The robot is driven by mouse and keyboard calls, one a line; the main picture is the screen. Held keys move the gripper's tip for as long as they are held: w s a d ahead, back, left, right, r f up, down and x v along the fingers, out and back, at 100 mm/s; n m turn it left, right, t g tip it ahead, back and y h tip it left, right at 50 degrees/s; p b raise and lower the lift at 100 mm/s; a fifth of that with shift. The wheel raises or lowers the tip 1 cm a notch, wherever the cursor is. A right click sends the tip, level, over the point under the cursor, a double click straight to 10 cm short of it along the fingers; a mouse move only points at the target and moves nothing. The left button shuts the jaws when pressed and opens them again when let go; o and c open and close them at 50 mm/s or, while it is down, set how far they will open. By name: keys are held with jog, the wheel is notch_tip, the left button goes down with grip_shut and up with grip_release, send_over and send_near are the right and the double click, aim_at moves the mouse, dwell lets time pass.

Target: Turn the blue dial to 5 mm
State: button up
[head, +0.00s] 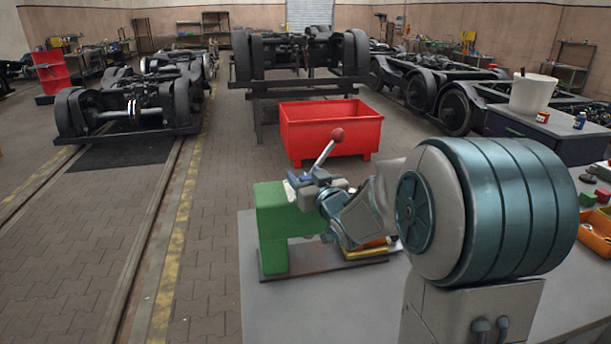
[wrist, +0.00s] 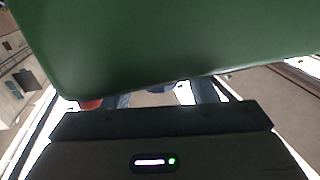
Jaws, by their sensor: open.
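A green machine (head: 272,222) with a lever ending in a red ball (head: 337,135) stands on a dark base plate on the grey table. My gripper (head: 306,186) is open at the upper right side of the machine, partly hidden by my arm. In the wrist view the green body (wrist: 170,45) fills the top and covers much of the finger area. A small blue patch (wrist: 160,88) shows between my fingers; it may be the dial, but I cannot tell. No scale or reading is legible.
A red bin (head: 330,134) stands on the floor behind the table. Yellow and orange items (head: 366,250) lie at the machine's base. An orange tray (head: 597,236) is at the right. The table's front left (head: 300,305) is clear.

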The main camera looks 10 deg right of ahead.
jog(key=c, duration=0.9)
jog(key=shift+c, duration=0.2)
